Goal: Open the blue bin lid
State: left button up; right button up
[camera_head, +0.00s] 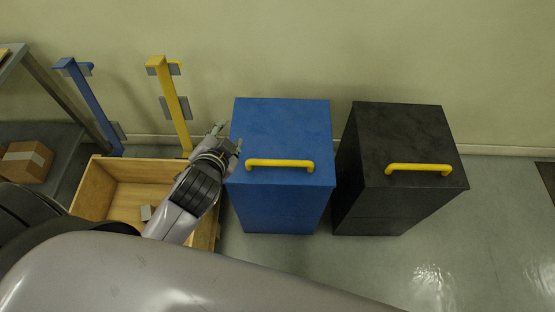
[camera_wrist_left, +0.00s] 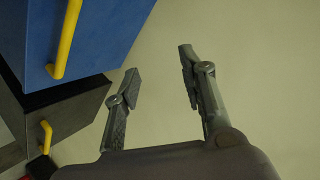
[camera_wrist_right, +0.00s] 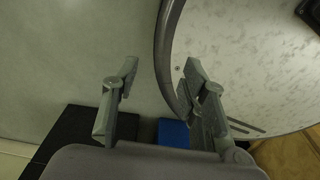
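The blue bin (camera_head: 285,205) stands on the floor in the middle of the head view, with its lid (camera_head: 283,125) down. A yellow handle (camera_head: 280,163) runs along the lid's near edge. My left gripper (camera_head: 228,134) is open and empty, just left of the blue lid and apart from the handle. In the left wrist view the fingers (camera_wrist_left: 160,65) are spread, with the blue bin (camera_wrist_left: 100,35) and its yellow handle (camera_wrist_left: 66,38) to their left. My right gripper (camera_wrist_right: 160,75) is open and empty over the floor; it does not show in the head view.
A black bin (camera_head: 405,140) with a yellow handle (camera_head: 419,168) stands right of the blue one, lid down. A wooden crate (camera_head: 95,185) is under my left arm. Blue (camera_head: 92,100) and yellow (camera_head: 172,105) posts stand by the wall.

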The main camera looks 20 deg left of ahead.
pick_arm(q)
jog(key=w+d+r+m+t+h, duration=0.45)
jog(key=r+m, duration=0.25)
jog(key=r, duration=0.2)
jog(key=w+d+r+m+t+h, duration=0.3)
jog(key=d+r+m+t+h, duration=0.15)
jog(key=r+m, duration=0.4)
jog(key=s+d+m+g+h, duration=0.2)
jog(key=d+m+g+h, duration=0.55)
jog(key=m, duration=0.55)
jog(key=m+g+y, duration=1)
jog(key=m, duration=0.7)
send_near(279, 162)
jog(key=x, duration=0.9)
jog(key=shift+p, duration=0.4)
